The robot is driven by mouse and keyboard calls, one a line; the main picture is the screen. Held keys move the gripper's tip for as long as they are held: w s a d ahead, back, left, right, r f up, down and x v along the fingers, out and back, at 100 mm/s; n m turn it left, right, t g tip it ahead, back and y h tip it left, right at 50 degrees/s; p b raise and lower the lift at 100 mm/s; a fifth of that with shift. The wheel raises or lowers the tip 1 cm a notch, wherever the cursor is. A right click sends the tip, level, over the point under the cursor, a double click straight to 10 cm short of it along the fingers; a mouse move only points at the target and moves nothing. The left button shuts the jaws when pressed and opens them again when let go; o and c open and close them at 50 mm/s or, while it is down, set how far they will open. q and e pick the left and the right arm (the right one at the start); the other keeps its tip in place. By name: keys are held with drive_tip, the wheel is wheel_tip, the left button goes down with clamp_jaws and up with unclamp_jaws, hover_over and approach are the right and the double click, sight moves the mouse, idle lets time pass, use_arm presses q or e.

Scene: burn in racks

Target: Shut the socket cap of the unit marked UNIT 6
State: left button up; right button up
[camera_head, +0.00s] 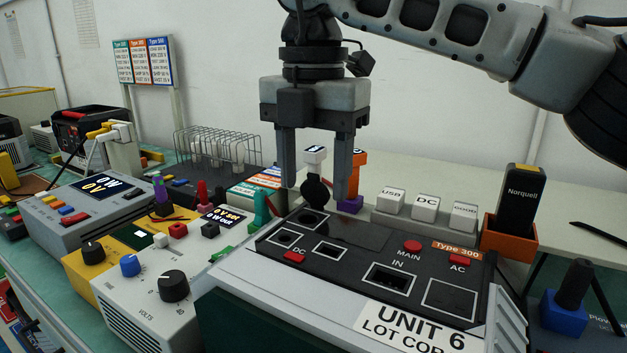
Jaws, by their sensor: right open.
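The unit marked UNIT 6 (420,326) stands at the front right, with a dark top panel holding several sockets. A small round black cap (315,192) stands raised at the panel's back left edge, behind a socket (308,217). It looks open. My right gripper (315,187) points down over that edge, its fingers apart on either side of the cap in the picture. I cannot tell whether either finger touches it. My left gripper is out of view.
A white-topped tag (315,155) and an orange-and-purple item (352,203) stand close behind the cap. A power supply with knobs (150,312) is at left.

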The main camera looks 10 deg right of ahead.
drive_tip(key=shift+f, duration=0.35)
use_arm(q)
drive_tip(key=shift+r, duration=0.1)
use_arm(e)
drive_tip(key=c, duration=0.9)
drive_tip(key=shift+c, duration=0.2)
